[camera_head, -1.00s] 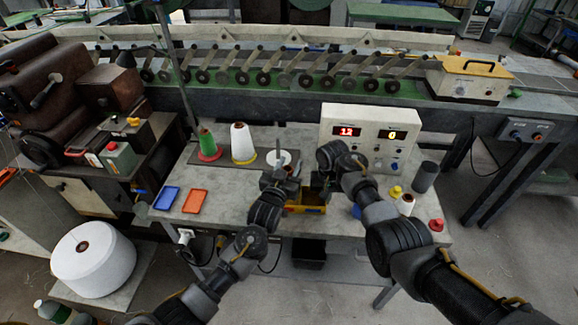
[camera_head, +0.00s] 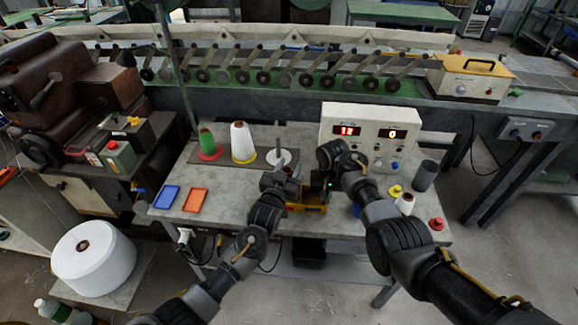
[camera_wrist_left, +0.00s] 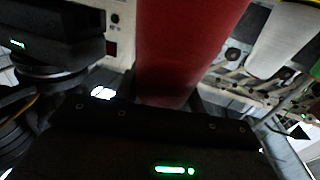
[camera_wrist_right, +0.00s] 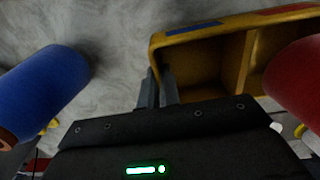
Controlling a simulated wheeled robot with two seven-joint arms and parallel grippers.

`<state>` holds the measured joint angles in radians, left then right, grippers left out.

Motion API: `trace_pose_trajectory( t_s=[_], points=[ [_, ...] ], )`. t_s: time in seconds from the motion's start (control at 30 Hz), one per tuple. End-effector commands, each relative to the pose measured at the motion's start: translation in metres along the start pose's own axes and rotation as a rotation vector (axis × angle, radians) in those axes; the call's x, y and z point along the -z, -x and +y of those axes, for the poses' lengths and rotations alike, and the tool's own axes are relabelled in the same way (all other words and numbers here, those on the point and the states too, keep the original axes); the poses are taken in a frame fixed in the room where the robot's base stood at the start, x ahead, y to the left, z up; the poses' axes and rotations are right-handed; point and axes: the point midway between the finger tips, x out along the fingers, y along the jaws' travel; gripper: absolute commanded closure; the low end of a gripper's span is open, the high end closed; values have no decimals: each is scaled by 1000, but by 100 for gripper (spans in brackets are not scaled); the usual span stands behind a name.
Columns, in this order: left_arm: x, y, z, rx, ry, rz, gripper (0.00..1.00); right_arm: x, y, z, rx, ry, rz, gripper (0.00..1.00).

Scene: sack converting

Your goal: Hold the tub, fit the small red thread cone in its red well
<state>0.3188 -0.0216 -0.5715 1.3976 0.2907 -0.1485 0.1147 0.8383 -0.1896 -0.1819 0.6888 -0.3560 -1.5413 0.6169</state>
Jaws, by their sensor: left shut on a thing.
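The yellow tub (camera_head: 307,208) stands on the grey table between my two hands. In the right wrist view its wells are open, with a blue mark and a red mark on the rim (camera_wrist_right: 228,24). My right gripper (camera_wrist_right: 158,78) has its fingers close together on either side of the tub's near-left wall. My left gripper (camera_head: 290,172) is shut on the red thread cone (camera_wrist_left: 188,45), held upright in the left wrist view. The red cone (camera_wrist_right: 298,82) also shows at the right of the right wrist view, beside the tub. Its lower end is hidden.
A blue cone (camera_wrist_right: 42,92) stands left of my right gripper. White (camera_head: 405,204), yellow (camera_head: 395,191) and red (camera_head: 437,224) items stand at the table's right. A meter box (camera_head: 368,135) stands behind. Blue (camera_head: 166,197) and orange (camera_head: 195,200) trays lie left.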

Motion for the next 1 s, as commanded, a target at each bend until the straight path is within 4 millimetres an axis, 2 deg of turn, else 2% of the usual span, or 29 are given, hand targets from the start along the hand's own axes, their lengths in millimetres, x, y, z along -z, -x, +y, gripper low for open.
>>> trace_pose_trajectory(
  t_s=[1.0],
  points=[
    [-25,0,0,0,1,1,100,0,0,0,0,0,0,100]
  ],
)
